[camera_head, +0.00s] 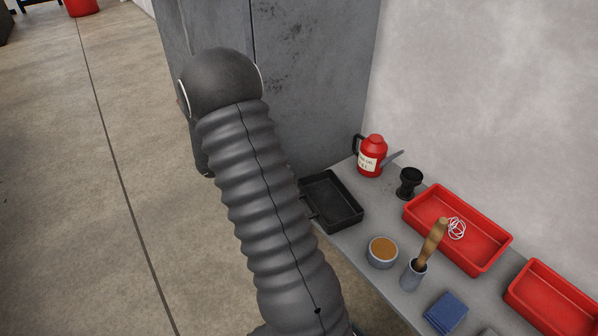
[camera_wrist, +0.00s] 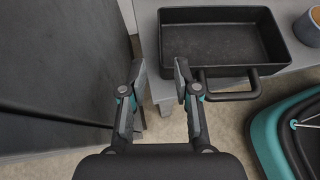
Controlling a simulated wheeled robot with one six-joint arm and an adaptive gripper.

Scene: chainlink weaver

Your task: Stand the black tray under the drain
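The black tray (camera_head: 333,199) lies upright and empty at the left end of the grey bench in the head view, partly behind my arm. In the wrist view the tray (camera_wrist: 222,42) is at the upper right, with its loop handle (camera_wrist: 228,95) over the bench's front edge. My gripper (camera_wrist: 161,68) is open and empty. Its right finger is beside the handle's left end; whether they touch I cannot tell. In the head view my arm hides the gripper. I cannot make out a drain in either view.
The bench (camera_head: 353,239) also holds a red oil can (camera_head: 370,157), a black cup-like piece (camera_head: 409,183), a bowl (camera_head: 382,252), a brush in a holder (camera_head: 413,274), a blue cloth (camera_head: 445,313) and red trays (camera_head: 484,256). A grey cabinet (camera_head: 315,80) stands behind. Open floor lies left.

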